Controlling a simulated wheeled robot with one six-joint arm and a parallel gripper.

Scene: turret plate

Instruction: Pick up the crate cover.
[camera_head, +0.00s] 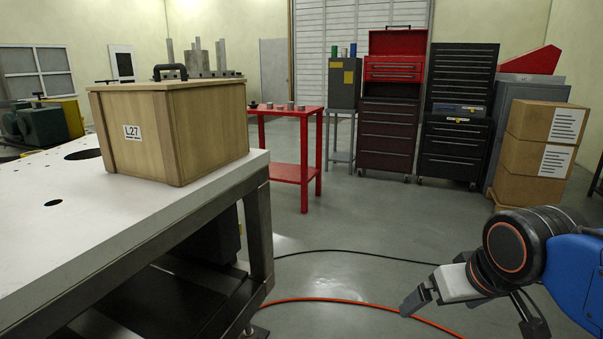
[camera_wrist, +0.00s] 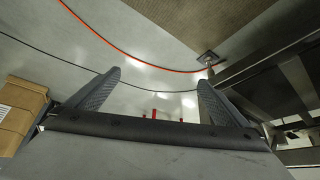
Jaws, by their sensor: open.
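A wooden crate (camera_head: 205,125) labelled L27 stands upright on the white-topped table at the left of the head view. Its flat wooden cover (camera_head: 165,85) lies on top, with a dark handle (camera_head: 171,71) standing up from it. The far side of the crate is hidden. My gripper (camera_head: 416,303) is at the lower right of the head view, well away from the crate and lower than the table top. In the wrist view its two fingers (camera_wrist: 155,95) are spread wide with nothing between them. The crate and cover do not show in the wrist view.
The white table (camera_head: 130,215) has holes in its top and a dark frame below. A red table (camera_head: 290,112), tool chests (camera_head: 388,130) and stacked cardboard boxes (camera_head: 535,145) stand behind. An orange cable (camera_head: 350,300) and a black one cross the otherwise open floor.

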